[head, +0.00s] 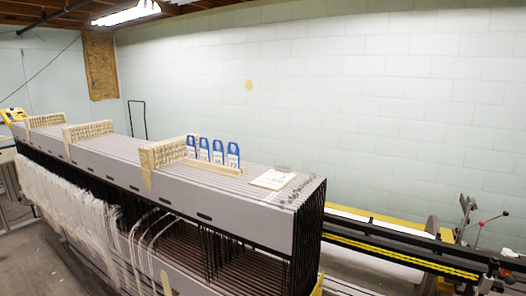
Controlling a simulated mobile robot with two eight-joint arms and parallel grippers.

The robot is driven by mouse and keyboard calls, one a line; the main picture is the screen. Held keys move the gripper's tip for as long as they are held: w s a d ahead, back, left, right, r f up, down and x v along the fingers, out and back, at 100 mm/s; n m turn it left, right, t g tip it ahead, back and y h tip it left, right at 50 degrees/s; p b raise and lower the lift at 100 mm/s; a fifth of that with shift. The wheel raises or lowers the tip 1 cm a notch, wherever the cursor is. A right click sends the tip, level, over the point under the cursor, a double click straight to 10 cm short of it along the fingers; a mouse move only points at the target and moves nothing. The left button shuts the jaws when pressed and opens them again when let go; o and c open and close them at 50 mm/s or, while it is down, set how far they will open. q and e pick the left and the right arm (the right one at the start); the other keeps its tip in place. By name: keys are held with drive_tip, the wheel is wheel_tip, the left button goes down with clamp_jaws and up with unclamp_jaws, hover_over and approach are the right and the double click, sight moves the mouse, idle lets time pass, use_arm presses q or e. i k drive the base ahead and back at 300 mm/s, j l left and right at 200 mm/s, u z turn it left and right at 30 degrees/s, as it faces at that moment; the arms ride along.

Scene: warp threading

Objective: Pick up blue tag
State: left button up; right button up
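Several blue tags stand upright in a row in a light wooden holder (222,167) on top of the long grey loom frame (110,147). The rightmost blue tag (233,156) and the leftmost blue tag (191,146) each have a blue looped top and a white printed face. They stand close together, with small gaps. Neither of my grippers shows in the head view.
Wooden pegged blocks (163,153) sit along the frame's top, left of the tags. A pale flat card (273,180) lies to the right. White threads (75,208) hang at the front left. Yellow-and-black machinery (400,245) stands at right.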

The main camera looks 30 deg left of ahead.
sight(204, 150)
drive_tip(key=j+z, duration=0.7)
drive_tip(key=k+j+z, duration=0.1)
drive_tip(key=z, duration=0.25)
drive_tip(key=k+j+z, duration=0.2)
drive_tip(key=j, duration=0.15)
drive_tip(key=j+z, duration=0.2)
drive_tip(key=j, duration=0.2)
drive_tip(key=k+j+z, duration=0.25)
drive_tip(key=k+j, duration=0.25)
drive_tip(key=j, duration=0.2)
drive_tip(key=k+j+z, duration=0.1)
drive_tip(key=k+j, duration=0.25)
drive_tip(key=j, duration=0.15)
